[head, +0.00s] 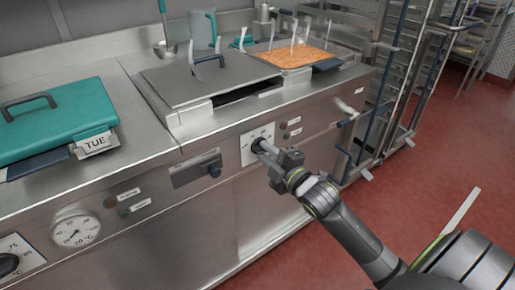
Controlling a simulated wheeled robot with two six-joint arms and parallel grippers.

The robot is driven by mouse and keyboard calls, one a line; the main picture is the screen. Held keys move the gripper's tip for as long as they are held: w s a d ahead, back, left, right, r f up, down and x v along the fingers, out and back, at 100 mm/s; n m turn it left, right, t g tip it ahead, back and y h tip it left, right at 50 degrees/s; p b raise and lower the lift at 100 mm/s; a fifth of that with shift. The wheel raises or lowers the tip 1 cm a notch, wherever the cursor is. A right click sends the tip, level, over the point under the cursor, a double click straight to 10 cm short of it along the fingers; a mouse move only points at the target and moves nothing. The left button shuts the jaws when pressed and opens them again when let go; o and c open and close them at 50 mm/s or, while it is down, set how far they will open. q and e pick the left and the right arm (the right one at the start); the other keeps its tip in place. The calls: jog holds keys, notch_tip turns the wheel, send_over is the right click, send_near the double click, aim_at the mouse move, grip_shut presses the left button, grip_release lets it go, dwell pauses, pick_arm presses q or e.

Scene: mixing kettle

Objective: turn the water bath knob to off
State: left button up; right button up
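A dark knob (257,144) sits on a white dial plate (246,149) on the steel front panel, below the bath with the grey lid and the orange-filled pan. The plate's markings are too small to read. My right gripper (264,148) is at this knob, with its fingertips at or very close to it. The fingers overlap the knob in the view, so I cannot tell whether they are closed on it. Part of the knob and plate is hidden behind the gripper. My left gripper is out of view.
Another black knob (8,264) and a round gauge (76,230) are at the lower left. A teal lidded box (55,125) marked TUE stands on the counter. A grey lid (205,77) and an orange-filled pan (296,54) are behind. A wheeled rack (408,75) stands right.

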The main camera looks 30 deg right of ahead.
jog(key=o, duration=0.3)
jog(key=shift+r, duration=0.1)
jog(key=shift+s, duration=0.1)
jog(key=s+p, duration=0.1)
jog(key=s, duration=0.1)
jog(key=s+p, duration=0.1)
jog(key=s, duration=0.1)
jog(key=s+p, duration=0.1)
jog(key=s, duration=0.1)
jog(key=shift+s+d+p, duration=0.25)
jog(key=shift+s+p, duration=0.1)
jog(key=shift+s, duration=0.05)
